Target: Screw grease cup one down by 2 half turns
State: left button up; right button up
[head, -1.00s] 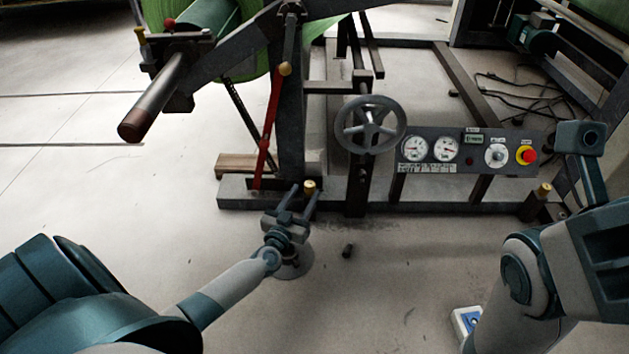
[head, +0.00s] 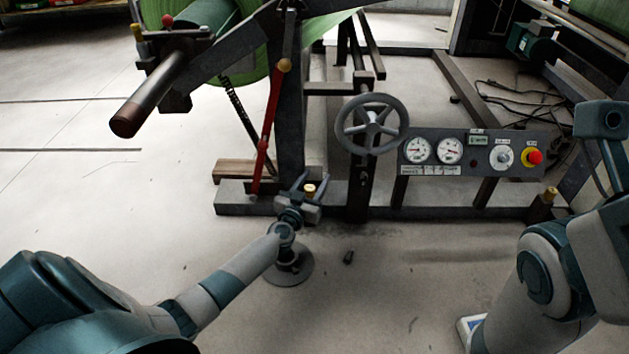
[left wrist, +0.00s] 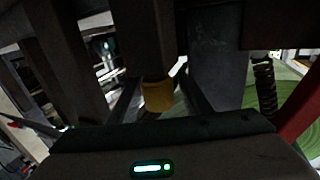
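In the left wrist view the cup (left wrist: 157,95) hangs in the gap between the dark fingers, with space visible on both sides. My left gripper is open. A second brass cup (head: 549,193) stands on a block at the right end of the rail. My right gripper's fingers do not show.
A handwheel (head: 372,123) and a gauge panel (head: 472,153) with a red stop button stand right of the left gripper. A round floor base (head: 289,268) lies beneath the left wrist. The floor in front is mostly clear.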

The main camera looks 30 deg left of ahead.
pick_arm(q)
jog(key=c, duration=0.9)
jog(key=shift+c, duration=0.2)
jog(key=shift+f+m+h+b, duration=0.1)
jog(key=shift+m+h+b, duration=0.2)
jog(key=shift+b, duration=0.1)
jog(key=shift+d+h, duration=0.1)
jog(key=shift+h, duration=0.2)
